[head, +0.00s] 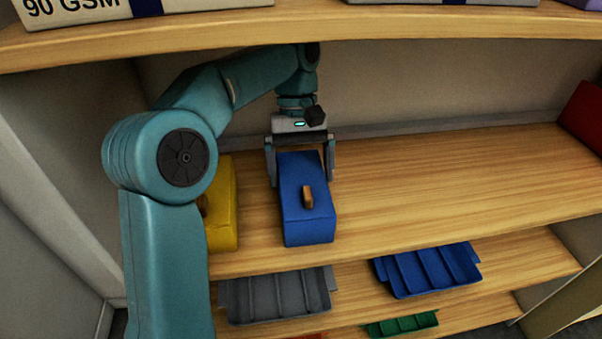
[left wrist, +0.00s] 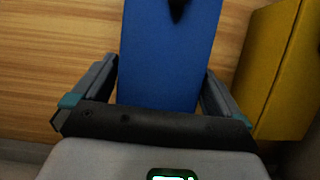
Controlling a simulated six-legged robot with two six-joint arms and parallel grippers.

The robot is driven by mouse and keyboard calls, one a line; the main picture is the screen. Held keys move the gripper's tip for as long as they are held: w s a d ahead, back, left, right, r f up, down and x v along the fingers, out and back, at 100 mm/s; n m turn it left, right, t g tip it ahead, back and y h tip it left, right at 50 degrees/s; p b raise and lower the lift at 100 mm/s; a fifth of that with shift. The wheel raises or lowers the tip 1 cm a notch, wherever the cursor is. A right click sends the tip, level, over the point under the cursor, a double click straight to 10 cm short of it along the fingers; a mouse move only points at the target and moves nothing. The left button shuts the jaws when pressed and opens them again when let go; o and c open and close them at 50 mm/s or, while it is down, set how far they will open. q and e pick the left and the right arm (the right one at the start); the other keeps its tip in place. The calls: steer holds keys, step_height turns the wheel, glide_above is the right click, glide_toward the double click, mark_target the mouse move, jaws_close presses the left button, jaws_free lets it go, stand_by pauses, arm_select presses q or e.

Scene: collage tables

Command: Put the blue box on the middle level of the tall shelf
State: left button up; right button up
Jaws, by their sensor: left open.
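My left gripper (head: 301,172) is open, with one finger on each side of the box's far end. In the left wrist view the blue box (left wrist: 168,60) lies between the two fingers of the left gripper (left wrist: 160,85). A small gap shows beside the left finger in the head view; I cannot tell whether either finger touches. The box rests on the board. My right gripper is not in view.
A yellow box (head: 222,205) stands just left of the blue box, partly behind my arm. A red box (head: 583,115) is at the far right. Grey (head: 275,296), blue (head: 428,270) and green (head: 402,325) trays sit lower. The upper board (head: 400,22) overhangs; board space right of the blue box is clear.

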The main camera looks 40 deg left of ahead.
arm_select(q)
steer(key=p+v, duration=0.2)
steer(key=v, duration=0.3)
steer(key=shift+w+a+r, duration=0.1)
steer(key=shift+a+r, duration=0.05)
steer(key=shift+r, duration=0.25)
